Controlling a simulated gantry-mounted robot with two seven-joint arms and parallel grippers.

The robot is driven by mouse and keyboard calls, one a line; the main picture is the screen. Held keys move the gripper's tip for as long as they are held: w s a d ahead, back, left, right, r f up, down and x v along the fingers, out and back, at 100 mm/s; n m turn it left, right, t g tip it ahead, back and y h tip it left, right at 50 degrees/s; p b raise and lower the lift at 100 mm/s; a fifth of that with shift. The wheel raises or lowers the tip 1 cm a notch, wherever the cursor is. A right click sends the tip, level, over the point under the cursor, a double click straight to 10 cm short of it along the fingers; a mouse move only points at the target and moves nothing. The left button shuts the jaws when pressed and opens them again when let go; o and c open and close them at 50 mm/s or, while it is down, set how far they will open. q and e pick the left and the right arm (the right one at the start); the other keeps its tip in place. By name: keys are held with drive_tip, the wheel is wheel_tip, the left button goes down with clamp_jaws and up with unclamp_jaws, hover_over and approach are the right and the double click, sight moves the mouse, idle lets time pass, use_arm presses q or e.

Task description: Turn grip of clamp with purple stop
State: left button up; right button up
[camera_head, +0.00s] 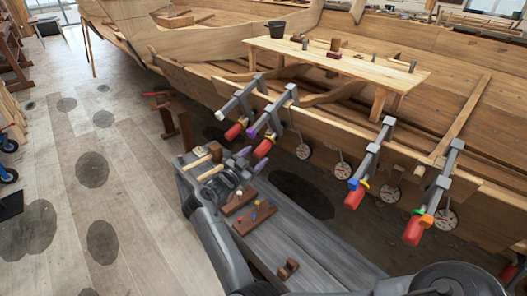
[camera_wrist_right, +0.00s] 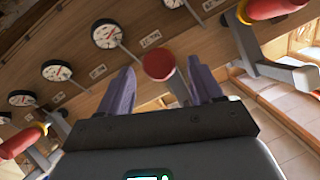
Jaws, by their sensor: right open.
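The clamp with the purple stop (camera_head: 252,132) is the second from the left on the hull's plank edge. Its red grip (camera_head: 264,148) hangs down, tilted to lower left. My right gripper (camera_head: 249,160) is open just below and left of this grip. In the right wrist view, a round red grip end (camera_wrist_right: 158,65) shows between the spread fingers (camera_wrist_right: 160,85), seen nearly end-on; I cannot tell whether they touch it. The purple stop is not discernible there. My left gripper is not in view.
Another clamp (camera_head: 233,131) hangs close on the left, and others (camera_head: 355,195) hang to the right. Round dials (camera_head: 303,151) line the plank below. A grey bench (camera_head: 335,262) with wooden blocks and small tools stands under my right arm. Open floor lies left.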

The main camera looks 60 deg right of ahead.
sight(263, 149)
drive_tip(key=shift+s+d+b, duration=0.15)
drive_tip(key=shift+d+b, duration=0.4)
drive_tip(key=shift+d, duration=2.4)
drive_tip(key=c, duration=1)
